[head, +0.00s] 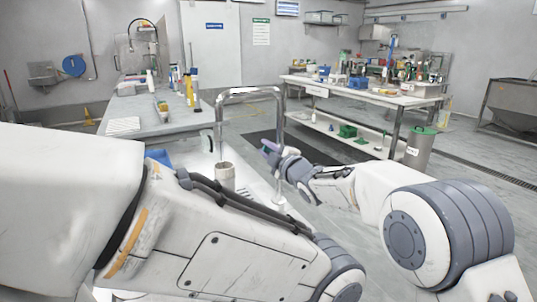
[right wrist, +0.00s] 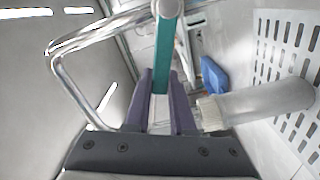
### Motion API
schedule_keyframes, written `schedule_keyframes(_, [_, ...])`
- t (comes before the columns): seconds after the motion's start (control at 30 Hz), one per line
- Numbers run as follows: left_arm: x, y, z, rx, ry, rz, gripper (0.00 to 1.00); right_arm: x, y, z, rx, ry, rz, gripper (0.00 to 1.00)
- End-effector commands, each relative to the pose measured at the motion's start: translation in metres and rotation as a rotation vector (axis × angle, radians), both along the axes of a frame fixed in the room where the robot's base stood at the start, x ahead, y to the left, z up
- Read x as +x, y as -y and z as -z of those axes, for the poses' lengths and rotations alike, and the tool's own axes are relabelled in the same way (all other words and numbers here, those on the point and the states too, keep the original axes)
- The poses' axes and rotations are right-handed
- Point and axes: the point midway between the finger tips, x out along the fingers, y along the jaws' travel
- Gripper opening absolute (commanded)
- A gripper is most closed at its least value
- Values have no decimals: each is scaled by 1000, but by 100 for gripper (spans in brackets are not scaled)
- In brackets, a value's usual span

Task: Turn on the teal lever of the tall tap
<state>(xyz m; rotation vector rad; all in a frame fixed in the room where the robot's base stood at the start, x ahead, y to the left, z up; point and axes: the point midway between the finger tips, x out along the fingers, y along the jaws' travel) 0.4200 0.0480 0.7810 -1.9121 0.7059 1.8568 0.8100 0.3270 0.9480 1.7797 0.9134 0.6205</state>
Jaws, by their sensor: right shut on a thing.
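The tall tap (head: 250,92) is a chrome arch standing at the sink counter in the middle of the head view. Its pipe also shows in the right wrist view (right wrist: 75,80). The teal lever (right wrist: 165,60) runs down from the top of the right wrist view to between the purple fingers. My right gripper (right wrist: 162,105) is shut on the lever's end. In the head view my right gripper (head: 268,147) is just right of the tap, and the lever cannot be made out there. My left arm crosses the foreground; its gripper is not in view.
A beige cup (head: 225,176) stands by the tap. The right wrist view shows a pale bottle (right wrist: 265,102), a blue object (right wrist: 214,77) and a perforated white panel (right wrist: 285,50) to the right. A cluttered workbench (head: 365,93) stands behind, with a grey bin (head: 420,150) beside it.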

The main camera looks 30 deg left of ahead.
Motion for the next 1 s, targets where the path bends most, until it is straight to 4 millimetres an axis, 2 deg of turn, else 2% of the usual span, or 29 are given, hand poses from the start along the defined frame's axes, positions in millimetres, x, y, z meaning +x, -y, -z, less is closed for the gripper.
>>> schedule_keyframes(0.47, [0,0,2,0,0,0,100,-2,-1,1,-8,9,-4,0])
schedule_keyframes(0.5, [0,0,2,0,0,0,100,-2,-1,1,-7,10,-3,38])
schedule_keyframes(0.53, [0,0,2,0,0,0,100,-2,-1,1,-7,10,-3,49])
schedule_keyframes(0.57, [0,0,2,0,0,0,100,-1,-1,1,-7,10,-3,52])
schedule_keyframes(1.0, [0,0,4,0,0,0,100,-5,7,0,-6,9,0,52])
